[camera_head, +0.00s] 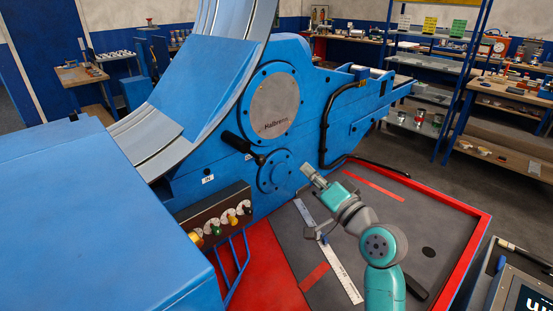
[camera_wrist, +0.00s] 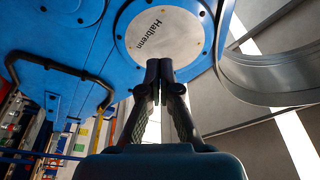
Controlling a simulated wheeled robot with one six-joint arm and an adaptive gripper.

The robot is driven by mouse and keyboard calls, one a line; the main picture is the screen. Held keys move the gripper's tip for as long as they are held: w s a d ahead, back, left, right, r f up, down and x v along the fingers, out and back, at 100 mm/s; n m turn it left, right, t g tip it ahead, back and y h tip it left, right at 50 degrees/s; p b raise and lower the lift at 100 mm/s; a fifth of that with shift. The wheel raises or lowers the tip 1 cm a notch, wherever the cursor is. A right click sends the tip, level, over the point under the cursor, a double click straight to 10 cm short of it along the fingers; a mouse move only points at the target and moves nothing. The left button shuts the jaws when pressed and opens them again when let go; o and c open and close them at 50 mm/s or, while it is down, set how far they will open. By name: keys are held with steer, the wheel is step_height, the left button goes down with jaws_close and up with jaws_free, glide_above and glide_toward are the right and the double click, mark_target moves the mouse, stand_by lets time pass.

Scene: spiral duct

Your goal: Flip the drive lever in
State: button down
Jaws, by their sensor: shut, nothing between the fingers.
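The drive lever (camera_head: 238,143) is a black handle on a round blue hub (camera_head: 277,173) on the side of the blue machine. It slants up and left from the hub. A small white label, apparently "IN" (camera_head: 207,179), is left of and below the lever. My gripper (camera_head: 304,168) is right of the hub in the head view, apart from the lever. In the wrist view my gripper (camera_wrist: 165,66) is shut and empty, its fingertips in front of the round Halbrenn plate (camera_wrist: 163,35). I cannot make out the lever in the wrist view.
A control panel with coloured knobs (camera_head: 220,220) stands left of the hub. A bent black pipe (camera_head: 324,125) runs along the machine at right. A long metal ruler (camera_head: 328,250) lies on the dark red-edged platform (camera_head: 420,215). Shelves (camera_head: 440,70) stand behind.

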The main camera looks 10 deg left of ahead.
steer(key=w+a, duration=0.6)
steer(key=a, duration=0.3)
steer(key=shift+w+a+f, duration=0.2)
steer(key=shift+a+f, duration=0.05)
steer(key=shift+f, duration=0.1)
steer(key=shift+s+a+f+m, duration=0.2)
steer(key=shift+f+m, duration=0.1)
steer(key=shift+m, duration=0.2)
steer(key=s+a+f+m+g+h, duration=0.1)
steer(key=s+a+f+m, duration=0.2)
steer(key=s+m, duration=0.3)
steer(key=shift+a+m+h, duration=0.4)
steer(key=shift+a+m, duration=0.45)
steer(key=shift+m, duration=0.55)
steer(key=shift+s, duration=0.15)
